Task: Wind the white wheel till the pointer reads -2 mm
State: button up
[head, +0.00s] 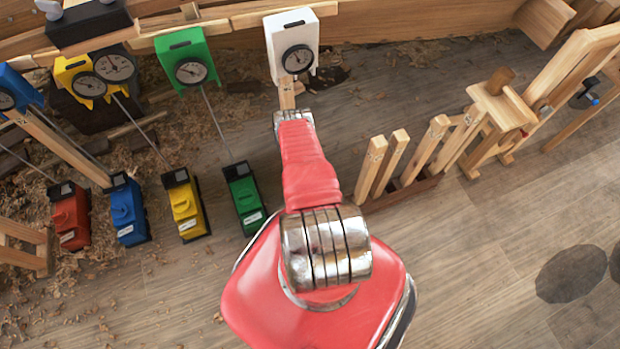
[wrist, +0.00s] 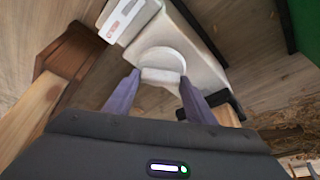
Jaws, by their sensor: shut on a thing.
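The white wheel (wrist: 162,62) is a round knob on a white housing (wrist: 193,65) in the wrist view. My gripper (wrist: 160,77) has its two purple fingers on either side of the wheel and is shut on it. The white gauge (head: 281,32) stands at the top middle of the head view, with a round dial (head: 297,59) on its lower front. Its pointer is too small to read. My red arm covers the white wheel and my gripper in the head view.
Green (head: 245,197), yellow (head: 185,204), blue (head: 128,209) and red (head: 70,215) wheel units stand in a row at left, rods leading towards gauges. Wooden posts (head: 395,160) stand right of my arm. Open floor (head: 480,250) lies at lower right.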

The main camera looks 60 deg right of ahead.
jog(key=shift+m, duration=0.6)
jog(key=shift+c, duration=0.2)
jog(key=shift+d, duration=0.1)
jog(key=o, duration=1)
jog(key=shift+o, duration=0.2)
jog(key=shift+r, duration=0.15)
jog(key=v, duration=1.3)
jog(key=shift+w+a+r, duration=0.15)
jog(key=shift+w+a, duration=0.1)
